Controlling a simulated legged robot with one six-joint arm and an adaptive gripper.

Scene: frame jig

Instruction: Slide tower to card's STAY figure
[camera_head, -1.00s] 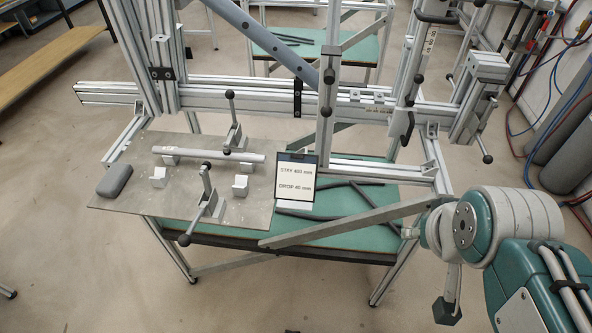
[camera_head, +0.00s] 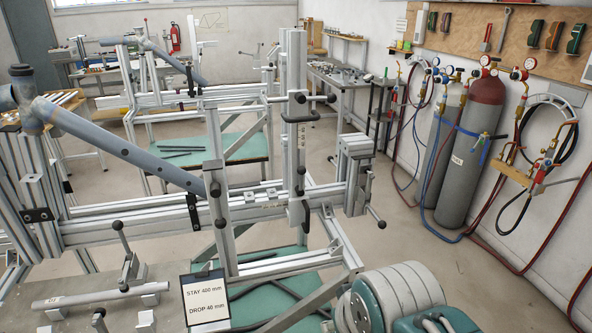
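The card (camera_head: 205,300) stands at the lower left, reading "STAY 400 mm" and "DROP 40 mm". Two silver uprights stand on the jig's horizontal rail (camera_head: 120,228). The right upright (camera_head: 293,75) has black levers and a small marked plate, and looks like the tower. The nearer upright (camera_head: 215,150) has black knobs low on its face. A block with a black handle (camera_head: 354,165) sits at the rail's right end. Any rail scale is too small to read. My arm shows at the bottom right, apart from the tower; my gripper is out of view.
A grey-blue tube (camera_head: 120,148) slants across the jig. A metal plate with a short tube (camera_head: 85,298) and clamps is at lower left. Gas cylinders (camera_head: 470,150) with hoses (camera_head: 515,215) line the right wall. Open floor (camera_head: 430,255) lies between jig and cylinders.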

